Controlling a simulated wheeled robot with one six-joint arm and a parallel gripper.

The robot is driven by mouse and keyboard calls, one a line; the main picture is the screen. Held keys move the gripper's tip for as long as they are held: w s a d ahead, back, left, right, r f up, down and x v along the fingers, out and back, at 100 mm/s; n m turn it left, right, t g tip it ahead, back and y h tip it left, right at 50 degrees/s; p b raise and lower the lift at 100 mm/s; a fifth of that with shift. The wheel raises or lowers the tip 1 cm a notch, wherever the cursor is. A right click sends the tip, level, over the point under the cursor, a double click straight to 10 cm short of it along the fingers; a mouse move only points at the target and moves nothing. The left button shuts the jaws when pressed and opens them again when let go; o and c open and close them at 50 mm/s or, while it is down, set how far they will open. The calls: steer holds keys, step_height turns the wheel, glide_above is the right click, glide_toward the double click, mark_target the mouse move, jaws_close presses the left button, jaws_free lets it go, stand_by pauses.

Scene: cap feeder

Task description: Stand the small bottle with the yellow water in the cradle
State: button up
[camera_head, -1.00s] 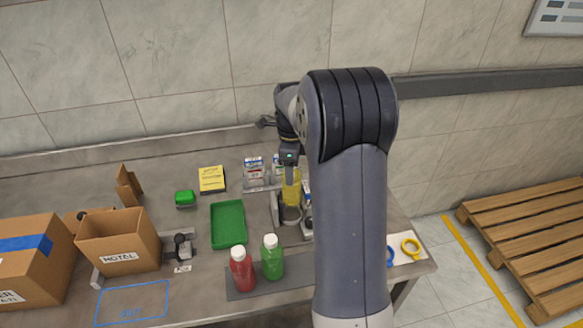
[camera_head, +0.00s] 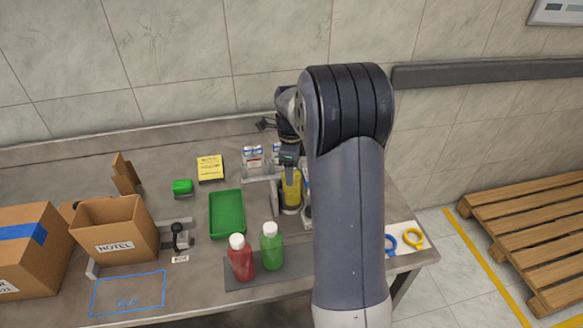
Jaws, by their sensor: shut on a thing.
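The small bottle with the yellow water (camera_head: 291,190) is upright in my gripper (camera_head: 289,172), near the right part of the table. My gripper is shut on its upper part from above. The bottle's lower end is at the ring-like cradle (camera_head: 290,210), beside a grey upright bracket. I cannot tell whether the bottle's base touches the cradle's floor. My arm hides the area to the right of the bottle.
A red bottle (camera_head: 241,258) and a green bottle (camera_head: 271,246) stand on a dark mat in front. A green tray (camera_head: 227,236) lies to the left. Small white-and-blue boxes (camera_head: 252,158) stand behind. A cardboard box (camera_head: 118,236) stands further left.

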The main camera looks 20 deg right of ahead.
steer(key=shift+f+b, duration=0.55)
steer(key=shift+f, duration=0.35)
steer(key=o, duration=1.6)
steer(key=shift+c, duration=0.2)
steer(key=shift+c, duration=0.5)
steer(key=shift+c, duration=1.3)
